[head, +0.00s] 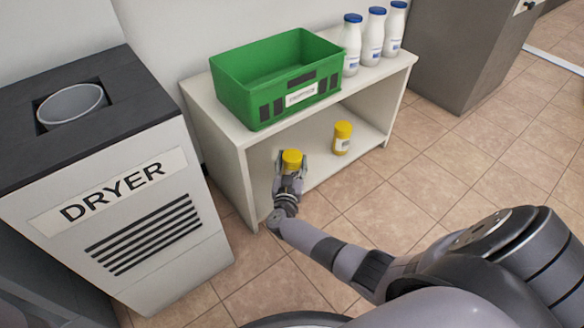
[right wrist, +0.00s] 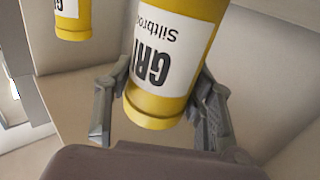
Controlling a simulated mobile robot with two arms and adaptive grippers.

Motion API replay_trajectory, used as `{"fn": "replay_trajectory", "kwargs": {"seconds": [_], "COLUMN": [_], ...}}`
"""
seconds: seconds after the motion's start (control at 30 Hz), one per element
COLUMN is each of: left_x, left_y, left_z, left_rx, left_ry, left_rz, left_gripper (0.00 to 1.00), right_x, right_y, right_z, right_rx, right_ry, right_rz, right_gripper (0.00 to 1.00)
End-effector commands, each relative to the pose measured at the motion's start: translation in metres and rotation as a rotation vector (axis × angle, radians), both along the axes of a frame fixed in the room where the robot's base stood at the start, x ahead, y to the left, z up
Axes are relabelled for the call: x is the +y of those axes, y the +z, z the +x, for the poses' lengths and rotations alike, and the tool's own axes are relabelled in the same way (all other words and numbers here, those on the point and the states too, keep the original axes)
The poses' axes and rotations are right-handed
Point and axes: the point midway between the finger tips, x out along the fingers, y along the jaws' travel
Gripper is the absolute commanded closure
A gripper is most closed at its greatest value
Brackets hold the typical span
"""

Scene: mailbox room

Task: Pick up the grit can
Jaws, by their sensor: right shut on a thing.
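A yellow grit can (head: 292,160) with a white label is at the open front of the white shelf unit's lower level. My right gripper (head: 289,179) is shut on it. In the right wrist view the can (right wrist: 165,70) sits between the two fingers (right wrist: 160,110), its label reading upside down. I cannot tell whether its base is clear of the shelf. A second yellow can (head: 342,137) stands on the lower shelf to the right; it also shows in the right wrist view (right wrist: 73,15). My left gripper is not in view.
The white shelf unit (head: 402,75) holds a green crate (head: 245,97) and several white bottles with blue caps (head: 373,37) on top. A dryer (head: 120,205) stands close on the left. A grey cabinet (head: 455,50) stands at the back right. Tiled floor in front is clear.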

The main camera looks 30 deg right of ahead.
Motion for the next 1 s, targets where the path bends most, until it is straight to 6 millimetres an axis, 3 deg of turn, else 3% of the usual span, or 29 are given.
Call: {"fn": "replay_trajectory", "kwargs": {"seconds": [0.4, 0.73, 1.0], "left_x": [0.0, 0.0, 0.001], "left_y": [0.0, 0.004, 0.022], "left_z": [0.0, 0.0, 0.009], "left_rx": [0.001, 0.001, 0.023], "left_ry": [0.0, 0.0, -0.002], "left_rz": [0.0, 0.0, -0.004], "left_gripper": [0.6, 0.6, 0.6], "right_x": [0.0, 0.0, 0.001], "right_y": [0.001, 0.006, 0.035], "right_z": [0.0, 0.0, 0.001], "right_rx": [-0.002, -0.003, -0.003], "right_ry": [-0.001, -0.001, 0.0], "right_rz": [-0.001, 0.0, 0.001], "right_gripper": [0.96, 0.96, 0.96]}}
